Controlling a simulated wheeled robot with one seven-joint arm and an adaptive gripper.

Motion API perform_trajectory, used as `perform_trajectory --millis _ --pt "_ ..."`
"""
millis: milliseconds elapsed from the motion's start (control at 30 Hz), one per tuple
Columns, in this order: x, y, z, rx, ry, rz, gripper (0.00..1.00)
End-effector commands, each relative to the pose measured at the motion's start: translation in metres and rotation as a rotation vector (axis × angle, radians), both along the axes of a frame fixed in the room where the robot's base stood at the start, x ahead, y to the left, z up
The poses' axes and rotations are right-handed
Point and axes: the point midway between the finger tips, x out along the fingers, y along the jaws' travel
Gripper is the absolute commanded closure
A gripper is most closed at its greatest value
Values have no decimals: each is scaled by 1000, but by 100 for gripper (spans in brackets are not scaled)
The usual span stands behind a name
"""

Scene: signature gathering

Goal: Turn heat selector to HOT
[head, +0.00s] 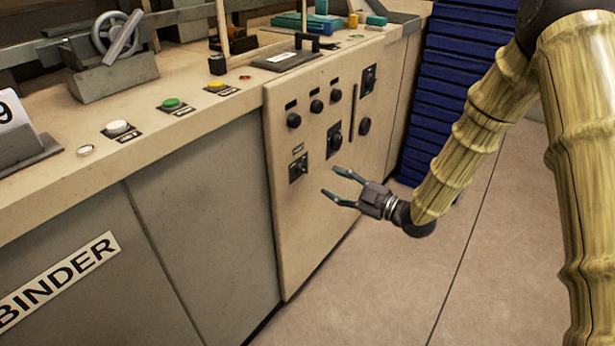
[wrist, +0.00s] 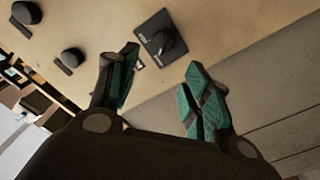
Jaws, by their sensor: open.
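A dark square selector with a raised knob (wrist: 168,44) shows just beyond my fingertips in the wrist view. It appears to be the lower-left selector (head: 298,168) on the beige panel in the head view. Its lettering is too small to read, so I cannot tell whether it is the heat selector or where it points. My gripper (head: 329,180) is open and empty in front of the panel, to the right of this selector. In the wrist view its green-padded fingers (wrist: 163,57) are spread, with the knob beyond the gap; no contact shows.
The panel (head: 275,215) also bears round knobs (head: 293,120), a middle selector (head: 334,140), an upper-right selector (head: 369,79) and a vertical slot (head: 353,112). Push buttons (head: 171,104) line the counter above. Blue stacked trays (head: 460,75) stand behind my arm. The floor (head: 400,290) in front is clear.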

Motion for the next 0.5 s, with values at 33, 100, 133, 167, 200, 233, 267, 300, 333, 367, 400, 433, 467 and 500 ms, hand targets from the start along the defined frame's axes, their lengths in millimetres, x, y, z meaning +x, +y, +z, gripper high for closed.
perform_trajectory --millis 33,100,133,167,200,233,267,300,333,367,400,433,467,500 --pt "3 5 0 0 -1 1 51" --pt "8 12 0 0 0 2 51" --pt "10 16 -1 -2 1 2 51" --pt "13 19 -1 0 2 2 51" --pt "17 25 -1 -1 0 1 51" --pt "20 29 0 0 0 1 51" --pt "23 33 -1 0 0 2 51" --pt "27 38 -1 -1 1 2 51" --pt "30 42 -1 -2 1 1 51" --pt "33 46 -1 -1 1 0 51" --pt "37 51 -1 -1 0 1 51" --pt "39 55 -1 0 1 1 51" --pt "41 58 -1 -1 2 1 51" --pt "45 63 -1 0 3 1 51"
